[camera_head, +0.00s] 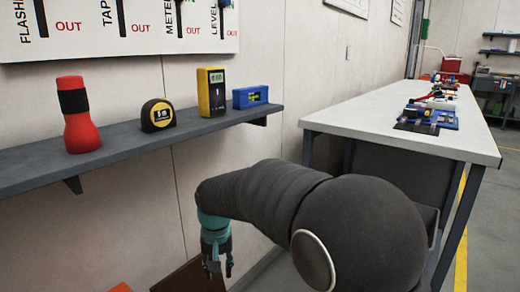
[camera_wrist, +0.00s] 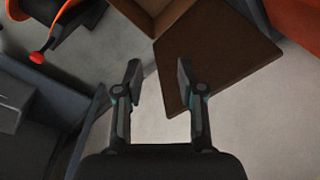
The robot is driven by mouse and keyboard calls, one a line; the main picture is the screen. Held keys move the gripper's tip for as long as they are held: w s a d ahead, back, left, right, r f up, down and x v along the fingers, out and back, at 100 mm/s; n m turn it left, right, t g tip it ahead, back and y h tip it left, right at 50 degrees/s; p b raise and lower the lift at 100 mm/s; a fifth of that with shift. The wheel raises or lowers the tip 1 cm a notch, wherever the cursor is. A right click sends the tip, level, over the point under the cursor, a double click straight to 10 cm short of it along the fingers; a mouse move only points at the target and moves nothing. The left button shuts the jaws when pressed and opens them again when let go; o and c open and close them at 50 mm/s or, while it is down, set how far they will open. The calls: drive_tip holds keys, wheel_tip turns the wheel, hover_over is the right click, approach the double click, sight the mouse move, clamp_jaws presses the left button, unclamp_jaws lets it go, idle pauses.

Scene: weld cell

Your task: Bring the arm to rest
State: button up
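My arm reaches across the head view in a dark sleeve, ending in a teal wrist. My gripper (camera_head: 218,270) points down, below the level of the wall shelf and in front of the wall. In the wrist view my gripper (camera_wrist: 158,75) has its two fingers apart with nothing between them. Below it are the floor and a brown box (camera_wrist: 215,50), whose near panel lies behind the right finger. The gripper appears clear of the box.
A grey shelf (camera_head: 125,138) holds a red flashlight (camera_head: 78,115), a tape measure (camera_head: 158,115), a yellow meter (camera_head: 211,92) and a blue level (camera_head: 250,96). A white-topped workbench (camera_head: 400,120) with several tools stands at right. An orange-and-black object (camera_wrist: 65,22) lies at upper left of the wrist view.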

drive_tip(key=s+d+r+m+t, duration=0.1)
drive_tip(key=s+d+r, duration=0.3)
drive_tip(key=s+d, duration=0.7)
drive_tip(key=s+d+r+t, duration=0.4)
drive_tip(key=s+d, duration=0.7)
drive_tip(key=d, duration=0.4)
drive_tip(key=shift+s+d+r+m, duration=0.15)
drive_tip(key=shift+d+r+m, duration=0.05)
drive_tip(key=shift+r+m, duration=0.2)
